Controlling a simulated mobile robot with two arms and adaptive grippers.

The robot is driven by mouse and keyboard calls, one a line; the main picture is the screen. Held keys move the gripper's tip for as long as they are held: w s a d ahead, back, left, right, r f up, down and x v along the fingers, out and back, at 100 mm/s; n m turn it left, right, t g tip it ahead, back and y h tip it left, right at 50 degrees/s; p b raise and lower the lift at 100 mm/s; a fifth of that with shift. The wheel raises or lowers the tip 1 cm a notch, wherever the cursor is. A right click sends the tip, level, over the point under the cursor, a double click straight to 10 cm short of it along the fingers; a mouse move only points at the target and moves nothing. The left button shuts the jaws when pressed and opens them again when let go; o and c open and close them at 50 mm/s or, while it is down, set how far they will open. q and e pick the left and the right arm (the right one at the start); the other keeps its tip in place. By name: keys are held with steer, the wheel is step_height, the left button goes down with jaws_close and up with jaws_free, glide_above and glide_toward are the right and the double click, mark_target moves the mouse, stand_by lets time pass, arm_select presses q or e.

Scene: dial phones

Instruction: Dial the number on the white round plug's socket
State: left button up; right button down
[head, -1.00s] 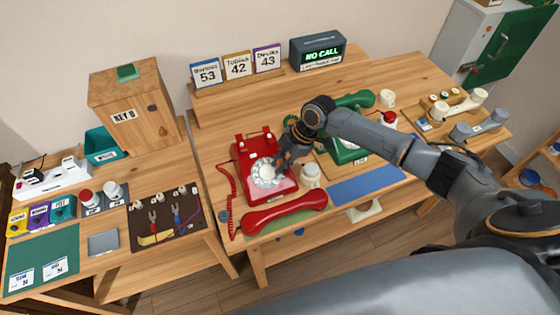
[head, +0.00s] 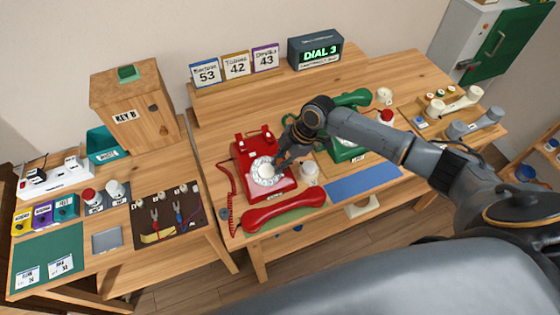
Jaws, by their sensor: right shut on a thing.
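A red rotary phone (head: 246,151) with a white dial (head: 262,173) stands on the middle table. Its red handset (head: 284,211) lies off the hook in front of it. My right gripper (head: 277,165) reaches in from the right and is shut at the right side of the dial, seemingly on the dial; the fingertips are small and partly hidden. A dark display (head: 316,50) at the back reads DIAL 3. Name cards (head: 236,66) show 53, 42 and 43. My left gripper is out of view.
A green phone (head: 344,148) stands right of the red one, with a blue mat (head: 363,184) in front. A wooden box (head: 135,108) marked KEY B and a teal bin (head: 102,146) are at the left. A white knob (head: 308,171) stands right of the red phone.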

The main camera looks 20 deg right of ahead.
steer(key=shift+w+a+r, duration=0.25)
steer(key=shift+w+r, duration=0.1)
steer(key=shift+w, duration=0.25)
steer(key=shift+w+a+r, duration=0.25)
steer(key=shift+w+r, duration=0.1)
steer(key=shift+w, duration=0.3)
steer(key=shift+w+a+r, duration=0.25)
steer(key=shift+w+r, duration=0.1)
steer(key=shift+w, duration=0.25)
steer(key=shift+w+f+b, duration=0.25)
steer(key=shift+f+b, duration=0.35)
steer(key=shift+b, duration=0.15)
steer(key=shift+w+f, duration=0.2)
steer(key=shift+f, duration=0.2)
steer(key=shift+s+d, duration=0.1)
steer(key=shift+s+d+f, duration=0.15)
steer(key=shift+s+d, duration=0.15)
steer(key=shift+d, duration=0.05)
